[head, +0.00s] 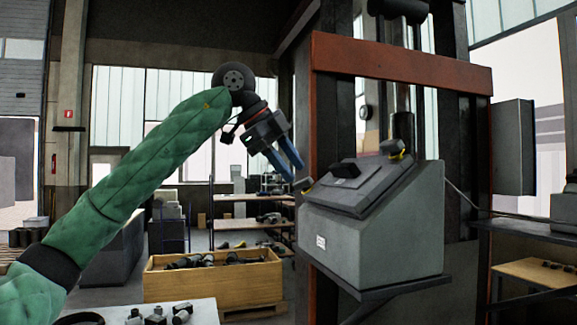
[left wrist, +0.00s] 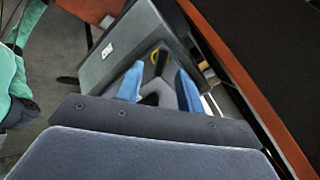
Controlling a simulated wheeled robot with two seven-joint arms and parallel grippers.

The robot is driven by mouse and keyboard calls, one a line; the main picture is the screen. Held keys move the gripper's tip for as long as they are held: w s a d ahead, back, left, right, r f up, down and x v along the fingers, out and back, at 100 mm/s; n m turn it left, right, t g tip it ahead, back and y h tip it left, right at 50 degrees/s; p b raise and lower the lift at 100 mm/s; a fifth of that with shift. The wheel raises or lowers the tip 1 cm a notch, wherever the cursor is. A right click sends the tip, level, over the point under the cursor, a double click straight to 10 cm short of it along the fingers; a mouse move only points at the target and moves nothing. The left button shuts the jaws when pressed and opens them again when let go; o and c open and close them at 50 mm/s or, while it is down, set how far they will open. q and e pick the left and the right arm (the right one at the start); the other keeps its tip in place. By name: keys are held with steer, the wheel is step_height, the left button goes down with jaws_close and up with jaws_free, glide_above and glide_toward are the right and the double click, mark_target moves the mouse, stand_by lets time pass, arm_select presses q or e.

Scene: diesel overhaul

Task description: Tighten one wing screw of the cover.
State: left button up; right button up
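The grey housing (head: 375,235) stands on a bracket on the press frame, with a dark sloped cover (head: 350,192) on top. The cover has a black block-like handle (head: 343,168). A wing screw with yellow (head: 305,185) is at the cover's left edge, and another wing screw (head: 395,150) is at its upper right. My left gripper (head: 294,173) is open, with its blue fingers pointing down at the left wing screw. In the left wrist view, a dark wing screw with a yellow ring (left wrist: 156,57) appears between and beyond the fingertips (left wrist: 158,76). Contact cannot be told. My right gripper is out of view.
The orange-brown press frame (head: 400,67) rises behind the housing. A wooden crate of parts (head: 215,282) stands on the left, with shelves behind it. A light table with small parts (head: 200,311) is at the bottom left. A dark side shelf (head: 530,232) is at right.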

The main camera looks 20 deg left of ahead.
mark_target(300, 181)
arm_select(q)
steer(key=shift+b+x, duration=1.05)
steer(key=shift+x, duration=0.95)
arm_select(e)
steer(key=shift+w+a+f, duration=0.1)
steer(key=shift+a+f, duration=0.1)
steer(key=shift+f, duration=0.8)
arm_select(q)
jaws_close()
steer(key=shift+m+b, duration=0.3)
steer(key=shift+m, duration=2)
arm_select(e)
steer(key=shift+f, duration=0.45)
